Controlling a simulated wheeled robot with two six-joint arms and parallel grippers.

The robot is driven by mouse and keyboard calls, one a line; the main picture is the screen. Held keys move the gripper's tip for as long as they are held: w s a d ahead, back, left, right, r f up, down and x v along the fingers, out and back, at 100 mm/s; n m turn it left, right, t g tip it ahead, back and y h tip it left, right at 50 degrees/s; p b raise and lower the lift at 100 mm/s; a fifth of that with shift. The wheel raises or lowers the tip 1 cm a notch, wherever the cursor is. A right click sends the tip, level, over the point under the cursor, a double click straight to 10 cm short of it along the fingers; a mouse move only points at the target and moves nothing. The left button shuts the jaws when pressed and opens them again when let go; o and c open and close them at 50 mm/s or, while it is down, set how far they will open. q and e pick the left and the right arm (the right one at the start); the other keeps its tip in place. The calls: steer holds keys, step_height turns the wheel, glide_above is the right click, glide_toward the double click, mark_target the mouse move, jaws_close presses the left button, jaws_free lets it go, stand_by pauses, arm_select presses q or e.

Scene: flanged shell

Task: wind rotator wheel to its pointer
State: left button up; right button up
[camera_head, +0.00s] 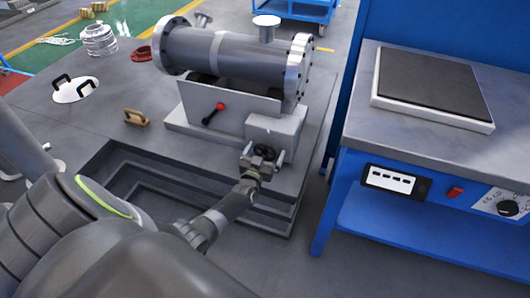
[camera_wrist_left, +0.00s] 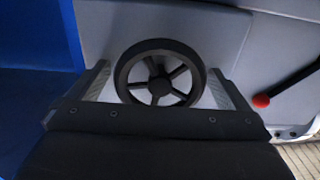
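The rotator wheel (camera_head: 264,150) is a small black spoked handwheel on the front of a light grey box below the flanged shell (camera_head: 235,55). In the left wrist view the wheel (camera_wrist_left: 160,75) faces me, with its rim, spokes and hub in plain sight. My left gripper (camera_head: 262,159) is at the wheel. In the left wrist view its fingers (camera_wrist_left: 159,80) stand open on either side of the rim, with a gap visible on both sides. I cannot make out a pointer in either view. My right gripper is in neither view.
A lever with a red knob (camera_head: 220,106) sticks out of the grey stand, left of the wheel; its knob also shows in the left wrist view (camera_wrist_left: 261,101). A stepped grey platform (camera_head: 140,180) lies below. A blue bench (camera_head: 430,210) stands on the right.

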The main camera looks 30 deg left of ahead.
mark_target(264, 153)
arm_select(q)
steer(key=shift+s, duration=0.25)
steer(key=p+v, duration=0.2)
steer(key=v, duration=0.3)
steer(key=shift+s+d+r, duration=0.1)
steer(key=shift+s, duration=0.25)
steer(key=p+v, duration=0.1)
steer(key=v, duration=1)
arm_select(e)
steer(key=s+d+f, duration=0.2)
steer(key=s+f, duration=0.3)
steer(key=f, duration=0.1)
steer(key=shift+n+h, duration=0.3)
arm_select(q)
steer(key=shift+s, duration=0.1)
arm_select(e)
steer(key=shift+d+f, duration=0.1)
